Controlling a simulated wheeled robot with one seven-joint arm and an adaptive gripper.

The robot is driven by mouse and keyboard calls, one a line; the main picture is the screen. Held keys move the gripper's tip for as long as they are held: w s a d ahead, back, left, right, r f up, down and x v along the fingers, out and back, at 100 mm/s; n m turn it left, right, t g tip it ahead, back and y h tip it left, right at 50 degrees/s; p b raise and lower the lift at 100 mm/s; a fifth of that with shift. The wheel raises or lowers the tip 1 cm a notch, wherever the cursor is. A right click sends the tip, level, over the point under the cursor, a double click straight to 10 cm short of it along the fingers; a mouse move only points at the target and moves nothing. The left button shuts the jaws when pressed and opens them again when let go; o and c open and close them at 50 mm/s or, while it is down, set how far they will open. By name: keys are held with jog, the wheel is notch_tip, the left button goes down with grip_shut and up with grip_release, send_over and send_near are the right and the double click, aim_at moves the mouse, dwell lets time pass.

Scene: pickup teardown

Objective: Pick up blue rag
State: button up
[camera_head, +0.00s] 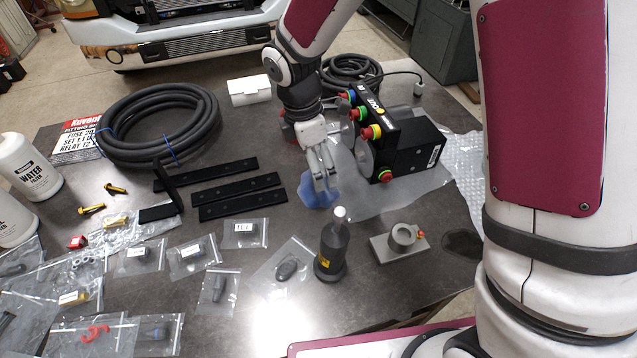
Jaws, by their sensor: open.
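The blue rag (312,196) lies crumpled on the dark table (225,265), near its middle, at the edge of a grey sheet. My gripper (325,188) reaches down from above, with its fingertips over the rag and overlapping it in the picture. The fingers are a little apart. I cannot tell whether they touch the cloth. Part of the rag is hidden behind the fingers.
A black box with coloured buttons (405,140) stands close to the right of my gripper. A dark bottle (333,245) and a grey fixture (400,242) stand in front. Black bars (240,195) lie left. A coiled hose (155,125) lies further back.

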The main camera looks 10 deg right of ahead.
jog(key=shift+w+d+f+p, duration=0.15)
jog(key=shift+f+p, duration=0.1)
jog(key=shift+f, duration=1.2)
jog(key=shift+w+d+f+p, duration=0.15)
jog(key=shift+f+p, duration=0.1)
jog(key=shift+f, duration=1.2)
jog(key=c, duration=1.3)
